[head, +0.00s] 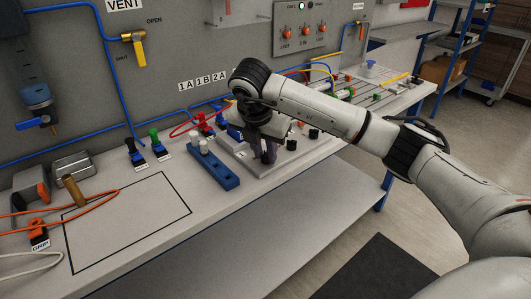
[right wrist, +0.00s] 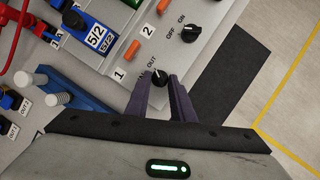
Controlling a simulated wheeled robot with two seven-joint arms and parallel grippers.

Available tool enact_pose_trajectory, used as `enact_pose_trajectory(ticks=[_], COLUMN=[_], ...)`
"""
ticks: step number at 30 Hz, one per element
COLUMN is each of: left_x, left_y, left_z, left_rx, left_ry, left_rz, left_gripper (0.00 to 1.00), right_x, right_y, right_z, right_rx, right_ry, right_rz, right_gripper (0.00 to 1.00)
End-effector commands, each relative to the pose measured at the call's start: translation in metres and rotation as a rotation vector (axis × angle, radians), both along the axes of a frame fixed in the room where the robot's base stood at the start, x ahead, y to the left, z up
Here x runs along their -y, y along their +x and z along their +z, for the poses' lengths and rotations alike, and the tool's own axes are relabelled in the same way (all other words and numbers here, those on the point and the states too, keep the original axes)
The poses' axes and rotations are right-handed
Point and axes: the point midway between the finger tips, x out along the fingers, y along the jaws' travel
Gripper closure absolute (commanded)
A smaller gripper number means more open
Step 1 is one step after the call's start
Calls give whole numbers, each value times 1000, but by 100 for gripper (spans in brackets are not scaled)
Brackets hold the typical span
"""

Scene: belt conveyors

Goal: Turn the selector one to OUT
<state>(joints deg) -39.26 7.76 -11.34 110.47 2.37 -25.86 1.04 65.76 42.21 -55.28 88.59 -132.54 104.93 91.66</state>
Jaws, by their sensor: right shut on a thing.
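Selector one (right wrist: 160,79) is a small black knob on a grey panel, with the printed word OUT just beside it in the right wrist view. A white pointer mark shows on its upper edge, towards OUT; its exact angle is hard to tell. My right gripper (head: 266,152) points down at the panel, and its dark purple fingers stand on either side of the knob, shut on it. The fingers hide the knob's sides, and in the head view they hide the knob itself. My left gripper is not in view.
Another black knob (right wrist: 188,18) with OFF and ON marks sits further along the panel (right wrist: 205,50). A blue block with pale pegs (head: 211,166) stands to the left of the panel in the head view. A black-outlined area (head: 130,222) of the bench is mostly clear.

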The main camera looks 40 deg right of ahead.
Motion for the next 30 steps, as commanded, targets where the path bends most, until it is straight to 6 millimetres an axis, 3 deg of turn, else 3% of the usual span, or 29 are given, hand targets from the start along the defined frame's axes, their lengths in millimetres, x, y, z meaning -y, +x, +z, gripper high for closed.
enact_pose_trajectory(ticks=[14, 15, 16, 25, 30], left_x=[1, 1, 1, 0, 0], left_y=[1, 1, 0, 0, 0], left_z=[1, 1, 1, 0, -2], left_rx=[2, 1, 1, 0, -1], left_ry=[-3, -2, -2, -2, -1], left_rz=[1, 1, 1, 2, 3], left_gripper=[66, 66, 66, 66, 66], right_x=[0, 0, 0, -1, -7], right_y=[1, 1, 1, 0, -3], right_z=[1, 1, 1, 2, 20], right_rx=[3, 3, 3, 2, 7], right_ry=[2, 1, 1, 1, 2], right_rz=[-16, -15, -15, -14, -11], right_gripper=[100, 73, 71, 71, 71])
